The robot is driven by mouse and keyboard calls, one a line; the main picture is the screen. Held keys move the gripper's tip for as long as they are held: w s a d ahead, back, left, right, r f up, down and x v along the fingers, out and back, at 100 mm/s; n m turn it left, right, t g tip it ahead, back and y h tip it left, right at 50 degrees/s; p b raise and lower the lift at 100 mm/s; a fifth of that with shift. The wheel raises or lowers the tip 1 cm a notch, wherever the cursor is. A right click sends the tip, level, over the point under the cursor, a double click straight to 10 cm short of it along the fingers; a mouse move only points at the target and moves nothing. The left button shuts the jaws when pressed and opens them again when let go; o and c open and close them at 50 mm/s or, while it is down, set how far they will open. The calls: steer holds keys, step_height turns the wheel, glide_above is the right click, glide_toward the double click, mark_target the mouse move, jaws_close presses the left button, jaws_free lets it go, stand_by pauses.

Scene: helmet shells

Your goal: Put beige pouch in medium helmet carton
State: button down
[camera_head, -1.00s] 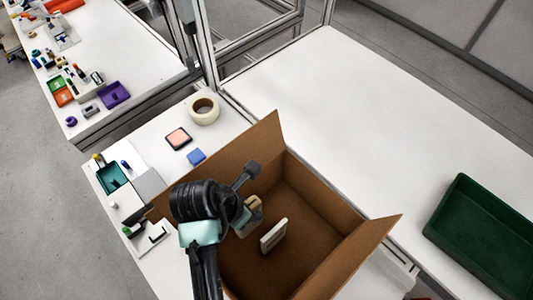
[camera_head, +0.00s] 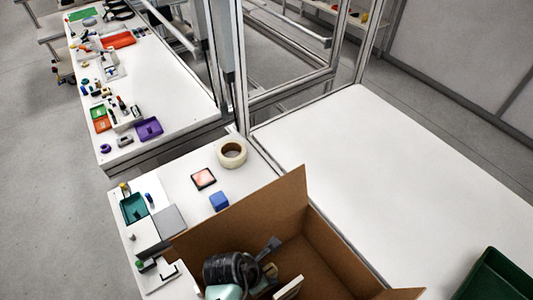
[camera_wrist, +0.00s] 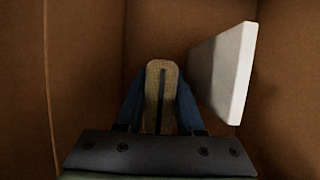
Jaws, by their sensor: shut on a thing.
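The medium helmet carton (camera_head: 262,203) is an open brown cardboard box at the bottom of the head view, its lower part cut off by the frame. My gripper (camera_head: 268,284) is down inside it. In the wrist view, my gripper (camera_wrist: 161,100) has its blue fingers shut on the beige pouch (camera_wrist: 152,98), a small rounded tan piece with a dark stripe along its middle. Brown carton walls surround it in that view. I cannot tell whether the pouch touches the carton floor. The pouch is mostly hidden in the head view.
A white slab (camera_wrist: 232,75) stands inside the carton right of the pouch, apart from it; it also shows in the head view (camera_head: 288,288). A tape roll (camera_head: 231,153), a blue block (camera_head: 219,201) and a green bin (camera_head: 490,278) lie outside. The right table is mostly clear.

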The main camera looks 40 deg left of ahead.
steer(key=shift+f, duration=0.15)
steer(key=c, duration=0.5)
jaws_free()
steer(key=v, duration=1.2)
steer(key=shift+w+r, duration=0.1)
steer(key=shift+r, duration=0.15)
